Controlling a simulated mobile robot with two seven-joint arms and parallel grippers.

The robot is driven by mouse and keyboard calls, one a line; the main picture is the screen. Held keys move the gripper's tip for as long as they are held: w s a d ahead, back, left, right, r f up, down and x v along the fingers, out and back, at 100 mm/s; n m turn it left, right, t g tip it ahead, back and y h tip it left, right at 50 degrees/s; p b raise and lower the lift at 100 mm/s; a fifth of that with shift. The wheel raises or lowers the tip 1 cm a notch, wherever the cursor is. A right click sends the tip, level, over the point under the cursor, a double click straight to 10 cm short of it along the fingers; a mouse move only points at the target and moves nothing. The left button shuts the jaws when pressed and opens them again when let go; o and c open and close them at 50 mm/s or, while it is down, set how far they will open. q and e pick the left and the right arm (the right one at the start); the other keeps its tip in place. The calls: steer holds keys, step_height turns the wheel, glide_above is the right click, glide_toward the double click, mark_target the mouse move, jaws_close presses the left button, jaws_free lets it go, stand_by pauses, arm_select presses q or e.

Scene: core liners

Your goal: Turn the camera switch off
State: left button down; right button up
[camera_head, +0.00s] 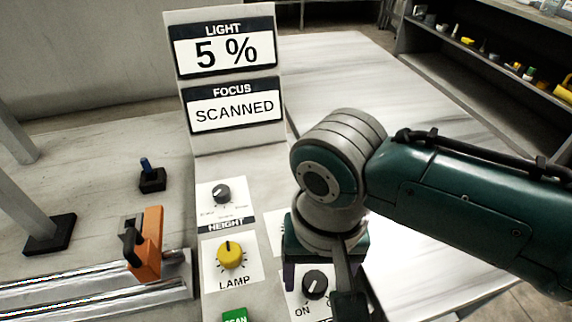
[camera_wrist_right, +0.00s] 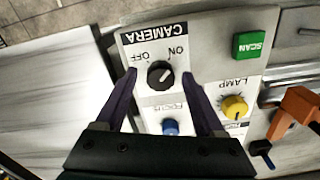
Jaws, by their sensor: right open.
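The camera switch is a black round knob (camera_wrist_right: 159,74) on a white card labelled CAMERA, with OFF and ON marks, upside down in the right wrist view. Its pale pointer line seems to lean toward ON. The knob also shows in the head view (camera_head: 315,284), low in the picture beside my right gripper. My right gripper (camera_wrist_right: 160,79) is open, with one dark finger on each side of the knob. I see no clear contact between fingers and knob. In the head view my right wrist hides part of the panel. My left gripper is not in view.
Close by are the blue FOCUS knob (camera_wrist_right: 170,127), yellow LAMP knob (camera_head: 231,254), HEIGHT knob (camera_head: 221,193) and green SCAN button (camera_wrist_right: 250,44). An upright display (camera_head: 228,145) reads LIGHT 5 % and FOCUS SCANNED. An orange clamp (camera_head: 147,244) stands on metal rails at left.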

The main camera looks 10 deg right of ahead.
steer(key=shift+f, duration=0.15)
jaws_close()
stand_by(0.5)
